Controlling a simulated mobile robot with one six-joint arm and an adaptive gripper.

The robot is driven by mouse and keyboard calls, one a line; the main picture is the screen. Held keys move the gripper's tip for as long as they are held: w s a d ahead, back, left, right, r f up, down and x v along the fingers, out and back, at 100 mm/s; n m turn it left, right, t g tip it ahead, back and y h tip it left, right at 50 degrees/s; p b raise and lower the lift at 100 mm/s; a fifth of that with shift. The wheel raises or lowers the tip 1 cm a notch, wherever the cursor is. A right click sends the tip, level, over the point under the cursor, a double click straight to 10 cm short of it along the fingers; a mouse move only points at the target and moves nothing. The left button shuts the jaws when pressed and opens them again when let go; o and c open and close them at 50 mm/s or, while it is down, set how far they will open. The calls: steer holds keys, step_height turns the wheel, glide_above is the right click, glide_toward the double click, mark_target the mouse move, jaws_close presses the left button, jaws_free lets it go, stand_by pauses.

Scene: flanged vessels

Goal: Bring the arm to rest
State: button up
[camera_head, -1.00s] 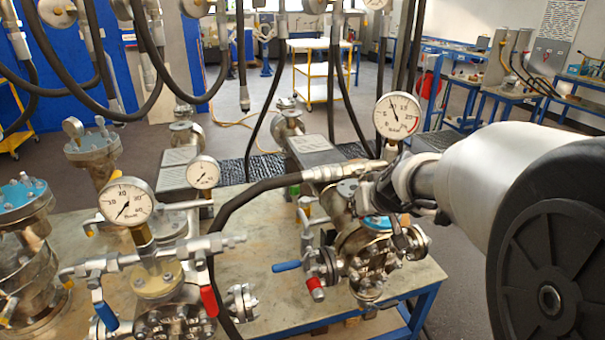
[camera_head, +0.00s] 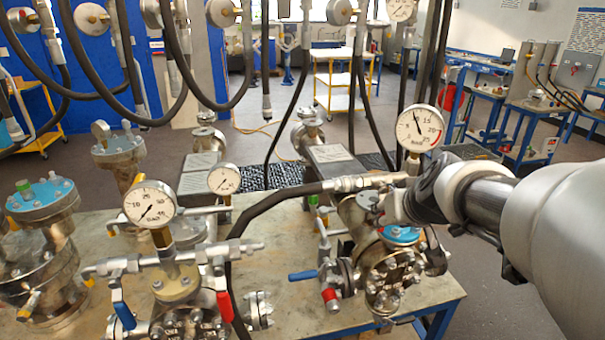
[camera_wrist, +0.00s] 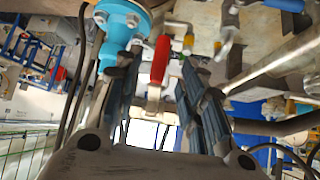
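My arm comes in from the right in the head view. Its dark wrist (camera_head: 425,195) is in front of the right flanged vessel (camera_head: 390,275), below a round pressure gauge (camera_head: 420,128). The fingers are mostly hidden there. In the wrist view my gripper (camera_wrist: 157,75) has its two dark fingers spread apart, with nothing visibly held between them. A red valve handle (camera_wrist: 160,58) shows in the gap, seemingly beyond the fingers. A blue-topped flange (camera_wrist: 122,14) is beside the left finger.
A metal bench (camera_head: 285,250) with a blue frame carries several vessels, gauges and valves. A black hose (camera_head: 270,200) runs to a fitting near my wrist. More hoses hang above. Open floor (camera_head: 520,260) lies right of the bench; blue worktables (camera_head: 520,110) stand behind.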

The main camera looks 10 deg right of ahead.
steer(key=shift+v, duration=0.85)
steer(key=shift+a, duration=0.1)
steer(key=s+a+f+n+g+y, duration=0.1)
steer(key=s+a+f+g, duration=0.1)
steer(key=s+a, duration=0.5)
steer(key=s+a+f+n+g, duration=0.1)
steer(key=s+a+f, duration=0.3)
steer(key=s+a, duration=0.4)
steer(key=s+g, duration=0.1)
steer(key=s, duration=0.6)
steer(key=shift+a+f+y, duration=0.2)
steer(key=shift+a+y, duration=0.05)
steer(key=shift+y, duration=0.15)
steer(key=shift+w, duration=0.1)
steer(key=shift+c, duration=0.4)
